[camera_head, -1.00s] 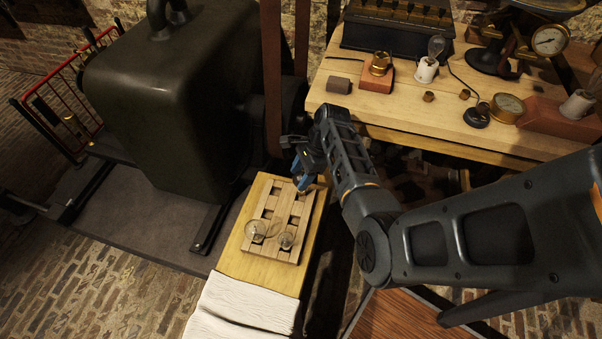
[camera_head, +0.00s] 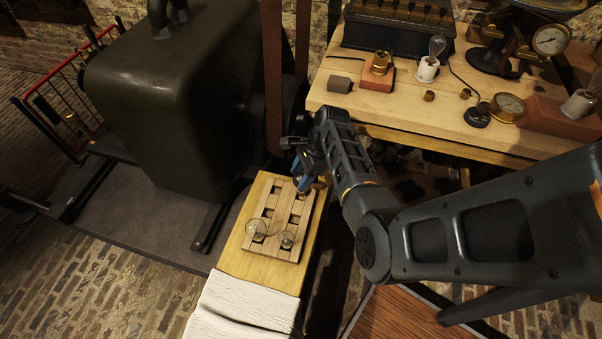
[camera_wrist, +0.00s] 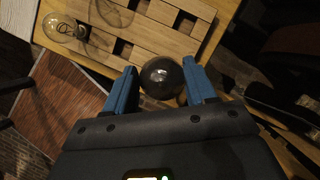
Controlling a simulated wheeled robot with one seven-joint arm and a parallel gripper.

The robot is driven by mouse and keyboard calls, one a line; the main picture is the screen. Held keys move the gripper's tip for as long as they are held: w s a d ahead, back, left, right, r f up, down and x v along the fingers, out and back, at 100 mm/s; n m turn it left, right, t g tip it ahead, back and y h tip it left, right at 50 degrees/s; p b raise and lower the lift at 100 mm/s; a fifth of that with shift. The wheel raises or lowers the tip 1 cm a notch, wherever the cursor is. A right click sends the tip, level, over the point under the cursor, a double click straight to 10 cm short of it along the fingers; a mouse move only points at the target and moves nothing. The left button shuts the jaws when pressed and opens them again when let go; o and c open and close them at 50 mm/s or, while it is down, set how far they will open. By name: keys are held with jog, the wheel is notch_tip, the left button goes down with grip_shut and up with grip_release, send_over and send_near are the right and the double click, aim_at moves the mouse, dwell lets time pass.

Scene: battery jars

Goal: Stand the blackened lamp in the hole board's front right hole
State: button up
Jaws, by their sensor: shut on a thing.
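The hole board (camera_head: 271,237) is a pale wooden slab with several square holes, lying on a yellow-topped wooden bench. My gripper (camera_head: 306,184) is over its far right end in the head view. In the wrist view, my gripper (camera_wrist: 163,88) has its blue fingers on either side of the blackened lamp (camera_wrist: 162,77), a dark glossy globe. The hole board (camera_wrist: 150,32) lies beyond it in that view. The lamp's lower part is hidden, so I cannot tell whether it is in a hole. In the head view the lamp is hard to make out.
Two clear glass lamps (camera_head: 256,230) (camera_head: 287,239) are at the near end of the board. A white cloth (camera_head: 240,310) covers the bench's near end. A worktable (camera_head: 470,135) with gauges and lamp holders stands at right. A large dark green machine (camera_head: 165,100) stands at left.

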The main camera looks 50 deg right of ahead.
jog(key=shift+f+b, duration=0.5)
jog(key=shift+f, duration=0.75)
dwell(0.8)
jog(key=o, duration=1.2)
jog(key=shift+o, duration=0.2)
jog(key=p+v, duration=0.1)
jog(key=v, duration=0.7)
jog(key=s+d+f+n+h, duration=0.3)
jog(key=s+n+h, duration=0.2)
jog(key=s, duration=0.4)
jog(key=s+a+r+n+t+h, duration=0.3)
jog(key=s+n, duration=0.4)
jog(key=s+a+r+n+t+y, duration=0.2)
jog(key=s+a+r+n+t, duration=0.2)
jog(key=a+r, duration=0.7)
jog(key=s+a+r+n+t+y, duration=0.2)
jog(key=s+a+r+n+t, duration=0.3)
jog(key=s+a+r+n, duration=0.3)
jog(key=a+r+n, duration=0.1)
jog(key=a+r, duration=0.3)
jog(key=r, duration=0.5)
jog(key=shift+s, duration=0.3)
